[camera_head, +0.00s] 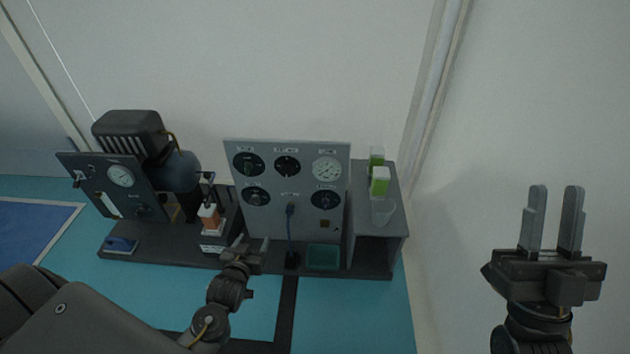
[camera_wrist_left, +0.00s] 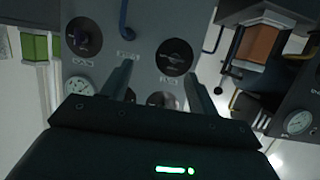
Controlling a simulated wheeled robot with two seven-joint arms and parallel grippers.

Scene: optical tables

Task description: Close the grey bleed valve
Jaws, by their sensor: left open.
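The grey upright panel (camera_head: 288,222) carries several round dark knobs and dials. None can be singled out as the bleed valve, because the labels are too small to read. Its lower left knob (camera_head: 255,196) and lower right knob (camera_head: 326,199) also show in the left wrist view, at right (camera_wrist_left: 175,57) and left (camera_wrist_left: 84,36). My left gripper (camera_head: 252,244) is open and empty in front of the panel's lower left. In the left wrist view its fingers (camera_wrist_left: 158,72) point at the panel; contact cannot be judged. My right gripper (camera_head: 556,190) is open and empty, far right.
A dark slanted panel with a gauge (camera_head: 120,175) and a compressor with a tank (camera_head: 180,172) stand left. Green-and-white boxes (camera_head: 380,181) and a clear cup (camera_head: 383,211) sit on the right shelf. A green tray (camera_head: 323,257) lies below.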

